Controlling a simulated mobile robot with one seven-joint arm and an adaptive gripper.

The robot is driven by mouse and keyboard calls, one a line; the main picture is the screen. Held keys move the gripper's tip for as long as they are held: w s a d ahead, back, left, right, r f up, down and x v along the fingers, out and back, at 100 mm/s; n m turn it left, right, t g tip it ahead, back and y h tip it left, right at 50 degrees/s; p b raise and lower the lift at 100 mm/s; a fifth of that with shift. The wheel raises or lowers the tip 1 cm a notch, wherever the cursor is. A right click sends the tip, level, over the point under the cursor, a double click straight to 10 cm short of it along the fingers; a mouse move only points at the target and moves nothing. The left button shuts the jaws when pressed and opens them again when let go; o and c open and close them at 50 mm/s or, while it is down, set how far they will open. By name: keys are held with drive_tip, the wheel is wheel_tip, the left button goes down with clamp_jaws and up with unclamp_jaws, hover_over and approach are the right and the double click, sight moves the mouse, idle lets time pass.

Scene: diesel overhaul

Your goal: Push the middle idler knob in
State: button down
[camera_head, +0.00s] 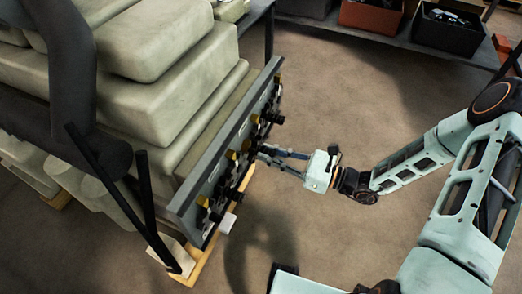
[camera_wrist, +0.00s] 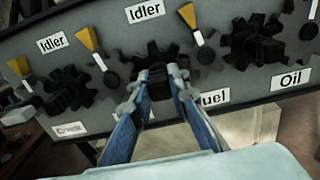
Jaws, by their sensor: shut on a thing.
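The grey panel (camera_head: 183,202) stands upright on the engine's side. In the wrist view, the panel (camera_wrist: 100,22) carries black gear-shaped knobs and orange-and-white pointers. The middle idler knob (camera_wrist: 165,68), a black gear, is below the "Idler" label (camera_wrist: 145,11) at top centre. My gripper (camera_wrist: 165,82) has its two blue-sided fingers on either side of the knob's centre, shut on it. The fingertips hide part of the gear's lower half. In the head view, my gripper (camera_head: 262,152) reaches the panel from the right; the knob itself is hard to make out there.
Another gear knob (camera_wrist: 66,91) is at left under a second "Idler" label (camera_wrist: 52,44). A larger knob (camera_wrist: 258,45) is at right above the "Oil" label (camera_wrist: 290,80). A "Fuel" label is partly hidden by my finger. The floor (camera_head: 330,235) before the panel is clear.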

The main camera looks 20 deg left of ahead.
sight(275, 156)
drive_tip(key=shift+a, duration=0.15)
drive_tip(key=shift+w+a, duration=0.1)
drive_tip(key=shift+a, duration=0.9)
drive_tip(key=c, duration=1.2)
unclamp_jaws()
drive_tip(key=shift+c, duration=0.2)
drive_tip(key=shift+s+d+p, duration=0.15)
drive_tip(key=shift+d+p, duration=0.05)
drive_tip(key=shift+d, duration=1.6)
drive_tip(key=shift+s+d+p, duration=0.15)
drive_tip(key=shift+d, duration=1.6)
